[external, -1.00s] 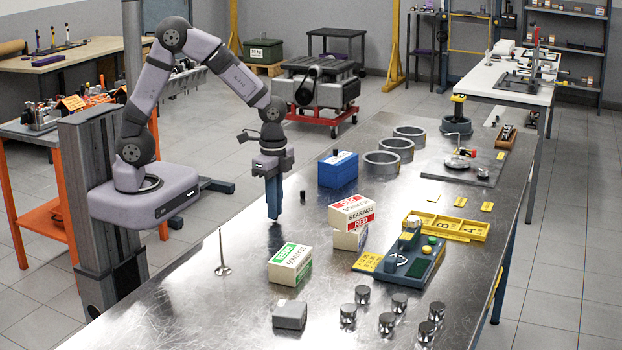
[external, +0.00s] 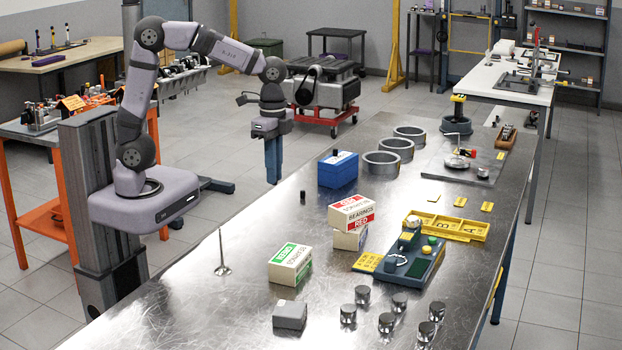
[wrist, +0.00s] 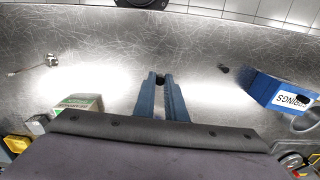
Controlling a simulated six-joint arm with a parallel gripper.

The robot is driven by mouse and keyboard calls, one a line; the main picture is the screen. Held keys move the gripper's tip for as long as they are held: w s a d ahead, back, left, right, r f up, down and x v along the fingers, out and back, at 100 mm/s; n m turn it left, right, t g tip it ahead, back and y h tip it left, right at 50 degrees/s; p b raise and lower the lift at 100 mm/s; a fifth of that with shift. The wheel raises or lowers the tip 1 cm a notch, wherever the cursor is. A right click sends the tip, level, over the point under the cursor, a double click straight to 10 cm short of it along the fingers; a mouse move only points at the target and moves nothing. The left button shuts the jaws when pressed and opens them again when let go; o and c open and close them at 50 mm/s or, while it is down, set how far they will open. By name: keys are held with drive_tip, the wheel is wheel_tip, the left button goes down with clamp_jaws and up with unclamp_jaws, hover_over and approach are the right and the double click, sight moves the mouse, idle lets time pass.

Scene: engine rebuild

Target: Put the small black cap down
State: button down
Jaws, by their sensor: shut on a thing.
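The small black cap (wrist: 160,80) shows in the wrist view as a dark spot between my fingertips. My gripper (wrist: 160,77) is shut on it, with the two blue fingers on either side. In the external view my gripper (external: 273,182) points down, held above the near-left edge area of the metal bench; the cap is too small or hidden to make out there. Another small black cylinder (external: 303,197) stands on the bench to the right of my gripper; it also shows in the wrist view (wrist: 223,68).
A blue box (external: 338,170) stands right of my gripper, with a small dark item on top. Bearing boxes (external: 351,214) and a green-labelled box (external: 290,264) stand nearer the camera. A valve (external: 222,258) stands upright at left. The bench (external: 250,225) between them is bare.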

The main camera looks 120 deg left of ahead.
drive_tip(key=w+a+r+n+p, duration=0.3)
drive_tip(key=a+n, duration=0.1)
drive_tip(key=a, duration=0.3)
drive_tip(key=w+a+r+n+p, duration=0.2)
drive_tip(key=w+a+r+n, duration=0.1)
drive_tip(key=a, duration=0.3)
drive_tip(key=n+p, duration=0.6)
drive_tip(key=n, duration=0.3)
approach(333, 162)
drive_tip(key=shift+f+p, duration=1.4)
drive_tip(key=shift+f, duration=1.4)
drive_tip(key=shift+f, duration=0.25)
drive_tip(key=c, duration=1.8)
unclamp_jaws()
drive_tip(key=shift+r, duration=0.1)
wheel_tip(333, 162, up, 12)
drive_tip(key=b, duration=0.2)
drive_tip(key=shift+r, duration=0.15)
